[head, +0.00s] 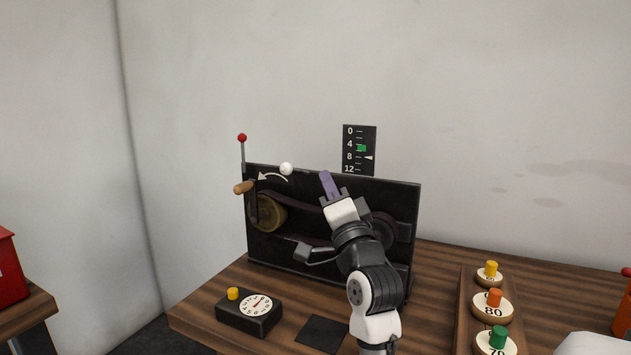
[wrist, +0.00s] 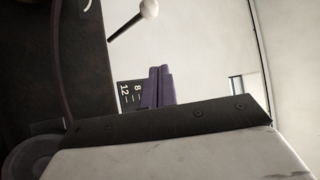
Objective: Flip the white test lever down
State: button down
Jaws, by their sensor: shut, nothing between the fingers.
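The white test lever (head: 286,168) shows as a white ball at the top edge of the dark upright machine panel (head: 405,200). In the wrist view its white ball and dark rod (wrist: 149,9) lie at the top, beyond my fingertips and apart from them. My gripper (head: 327,178) has purple fingers that are shut and empty, pointing up near the panel's top edge, to the right of the ball in the head view. The closed fingers also show in the wrist view (wrist: 160,72). My arm hides part of the panel and belt.
A red-knobbed lever (head: 242,139) and wooden crank handle (head: 243,187) are at the panel's left. A dark scale plate (head: 358,138) with a green marker stands above it. A dial box (head: 250,311) and several weights (head: 492,305) on a wooden board are on the table.

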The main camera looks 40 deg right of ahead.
aim_at(297, 172)
jog(key=p+x, duration=0.3)
jog(key=x, duration=0.5)
jog(key=shift+w+a+f+p, duration=0.25)
jog(key=shift+a+f, duration=0.3)
jog(key=shift+a, duration=0.3)
jog(key=shift+w+a+f+p, duration=0.1)
jog(key=shift+a+f+p, duration=0.15)
jog(key=shift+a+f, duration=0.5)
jog(key=shift+a+r, duration=0.1)
jog(key=shift+r, duration=0.05)
jog(key=f+n+b, duration=0.1)
jog(key=b, duration=0.2)
jog(key=f+n+t+b, duration=0.1)
jog(key=b, duration=0.3)
jog(key=shift+s+a+f+y, duration=0.1)
jog(key=shift+a+f+y, duration=0.05)
jog(key=shift+a+y, duration=0.2)
